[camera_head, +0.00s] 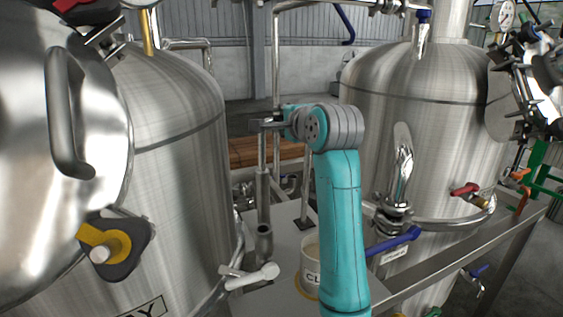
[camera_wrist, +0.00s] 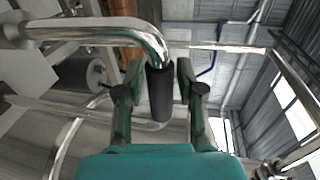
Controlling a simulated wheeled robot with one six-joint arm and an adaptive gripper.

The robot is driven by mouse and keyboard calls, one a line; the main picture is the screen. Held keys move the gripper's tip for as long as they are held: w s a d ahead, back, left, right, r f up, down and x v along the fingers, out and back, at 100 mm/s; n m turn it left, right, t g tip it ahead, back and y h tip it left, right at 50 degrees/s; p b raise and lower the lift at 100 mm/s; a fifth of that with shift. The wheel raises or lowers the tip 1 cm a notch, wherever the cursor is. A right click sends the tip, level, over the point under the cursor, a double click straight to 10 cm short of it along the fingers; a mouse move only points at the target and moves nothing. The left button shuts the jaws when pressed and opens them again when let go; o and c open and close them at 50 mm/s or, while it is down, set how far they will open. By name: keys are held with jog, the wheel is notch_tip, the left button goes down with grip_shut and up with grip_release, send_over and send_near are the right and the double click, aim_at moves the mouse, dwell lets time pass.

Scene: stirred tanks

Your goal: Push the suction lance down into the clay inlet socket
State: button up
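The suction lance (camera_head: 263,190) is a grey upright tube with a bent top, left of my teal arm in the head view. In the wrist view its shiny bent pipe (camera_wrist: 150,40) ends in a dark grey sleeve (camera_wrist: 160,95). In the head view my gripper (camera_head: 283,122) is at the lance's top. A grey collar (camera_head: 264,245), seemingly the clay inlet socket, is at its lower end. How deep the lance sits is unclear.
A white bucket (camera_head: 309,270) marked "CL" is partly hidden behind my arm. A white-handled valve (camera_head: 250,277) is below the collar. Large steel tanks stand at left (camera_head: 180,160) and right (camera_head: 375,110). A blue valve handle (camera_head: 393,241) is right of my arm.

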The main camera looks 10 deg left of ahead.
grip_shut()
jog(key=shift+r, duration=0.1)
